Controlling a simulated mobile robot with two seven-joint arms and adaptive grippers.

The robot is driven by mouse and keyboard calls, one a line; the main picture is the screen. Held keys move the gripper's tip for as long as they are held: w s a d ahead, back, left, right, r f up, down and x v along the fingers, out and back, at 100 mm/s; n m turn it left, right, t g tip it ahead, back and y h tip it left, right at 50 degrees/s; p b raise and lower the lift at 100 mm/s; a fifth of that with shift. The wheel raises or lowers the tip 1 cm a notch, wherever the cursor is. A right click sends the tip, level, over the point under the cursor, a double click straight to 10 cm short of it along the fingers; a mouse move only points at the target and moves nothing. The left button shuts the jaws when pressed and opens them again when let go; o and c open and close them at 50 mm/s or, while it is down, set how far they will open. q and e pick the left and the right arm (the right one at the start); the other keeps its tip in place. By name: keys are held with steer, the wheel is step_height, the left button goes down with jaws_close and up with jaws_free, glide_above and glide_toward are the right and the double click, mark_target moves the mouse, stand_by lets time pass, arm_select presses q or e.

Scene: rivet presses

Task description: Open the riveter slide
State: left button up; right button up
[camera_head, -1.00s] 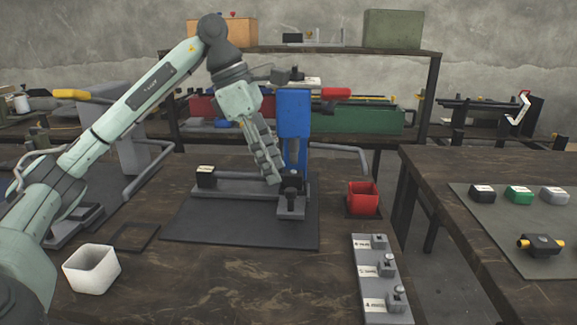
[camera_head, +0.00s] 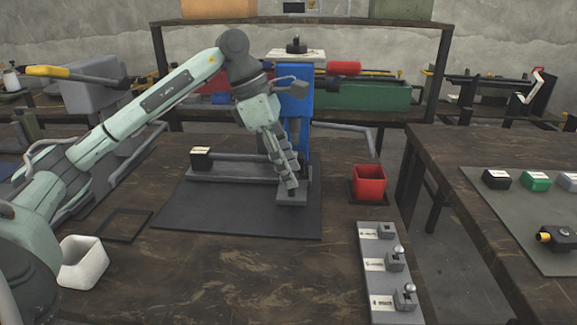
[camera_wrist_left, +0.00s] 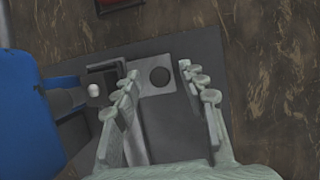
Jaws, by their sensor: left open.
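The blue riveter press (camera_head: 295,108) stands at the back of a dark mat on the bench. A grey slide rail (camera_head: 234,179) runs leftward from its foot, with a black block (camera_head: 201,160) at its left end. My left gripper (camera_head: 290,190) points down in front of the press, over the rail's right end, and hides part of it. In the left wrist view, my left gripper (camera_wrist_left: 158,76) is open and empty, its fingers apart above a grey plate with a dark round spot (camera_wrist_left: 160,77). The blue press body (camera_wrist_left: 25,110) is at left there. Contact cannot be told.
A red bin (camera_head: 369,185) stands right of the mat, and a white bin (camera_head: 82,262) at front left. A grey strip with small knobbed fixtures (camera_head: 377,302) lies at front right. A second table (camera_head: 480,215) is farther right. The front middle of the bench is clear.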

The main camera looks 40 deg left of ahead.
arm_select(q)
steer(key=shift+f, duration=0.1)
jaws_close()
arm_select(e)
steer(key=shift+f, duration=0.1)
stand_by(0.3)
